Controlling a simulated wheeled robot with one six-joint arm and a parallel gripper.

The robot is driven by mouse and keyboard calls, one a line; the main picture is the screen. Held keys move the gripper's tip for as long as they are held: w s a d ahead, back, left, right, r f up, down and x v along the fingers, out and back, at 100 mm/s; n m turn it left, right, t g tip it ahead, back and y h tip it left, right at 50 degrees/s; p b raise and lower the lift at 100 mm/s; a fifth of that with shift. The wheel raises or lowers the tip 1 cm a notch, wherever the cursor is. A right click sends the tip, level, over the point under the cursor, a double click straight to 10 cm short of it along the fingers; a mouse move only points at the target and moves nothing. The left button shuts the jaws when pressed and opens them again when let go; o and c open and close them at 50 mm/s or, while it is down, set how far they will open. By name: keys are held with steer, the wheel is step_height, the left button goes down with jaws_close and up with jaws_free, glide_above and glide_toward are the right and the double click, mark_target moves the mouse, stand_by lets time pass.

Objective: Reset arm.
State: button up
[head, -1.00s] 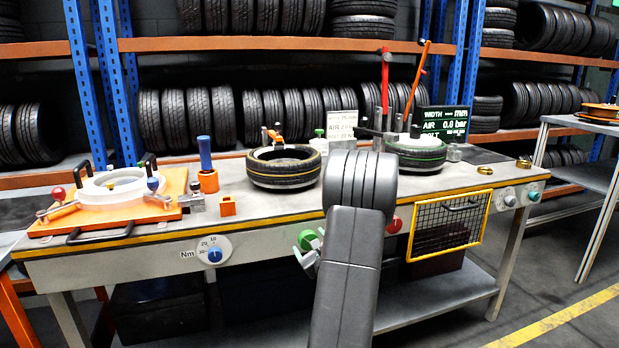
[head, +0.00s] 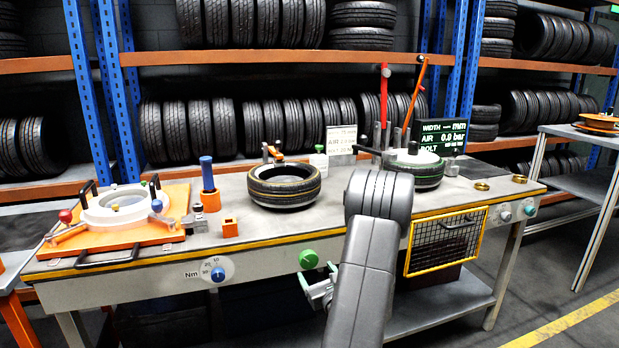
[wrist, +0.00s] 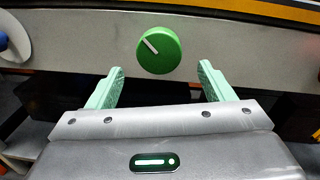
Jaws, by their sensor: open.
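My gripper (wrist: 158,85) is open and empty in the wrist view, its two pale green fingers spread apart. A green knob (wrist: 159,50) on the bench front lies beyond the fingertips, between them in the picture and apart from them. In the head view my gripper (head: 318,288) is partly hidden behind my grey arm. There it is just below the green knob (head: 308,259), in front of the bench.
The workbench (head: 130,275) carries an orange fixture (head: 160,232), a yellow-striped tyre (head: 284,186) and a green-striped tyre (head: 415,170). A blue dial (head: 218,273) and a yellow-framed mesh guard (head: 446,240) are on its front. Floor is open at the lower right.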

steer(key=v, duration=0.6)
steer(key=shift+s, duration=0.2)
steer(key=shift+d, duration=0.1)
